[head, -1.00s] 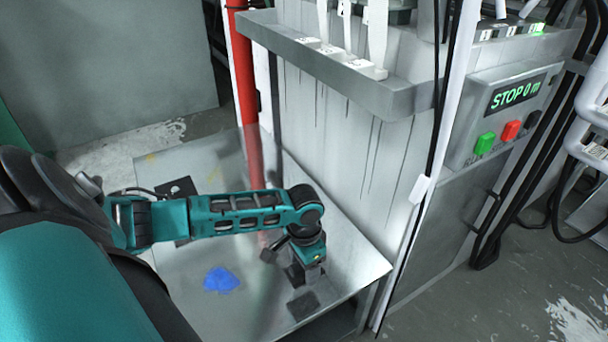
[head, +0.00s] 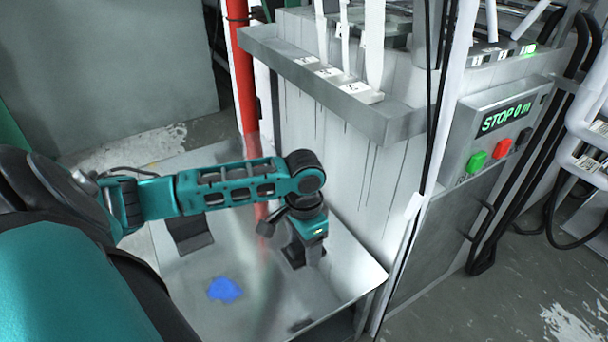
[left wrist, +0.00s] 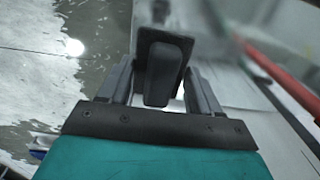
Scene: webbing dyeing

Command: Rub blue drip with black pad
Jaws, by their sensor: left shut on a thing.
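The blue drip (head: 224,290) is a bright blue patch on the grey metal tray (head: 250,312), left of and below my left gripper in the head view. My left gripper (head: 303,254) points down above the right part of the tray, near the machine's wall. It is shut on the black pad, which shows between the fingers in the left wrist view (left wrist: 160,72) as a dark plate with a block-shaped grip. In the head view the pad is small and partly hidden by the gripper. The pad is apart from the drip. My right gripper is not in view.
A flat black piece (head: 188,236) lies on the tray's left part, behind my forearm. A red pipe (head: 245,90) rises at the back. The streaked machine wall (head: 345,165) and its jutting ledge (head: 340,90) bound the right side. A dark patch, perhaps a reflection, shows near the tray's front edge.

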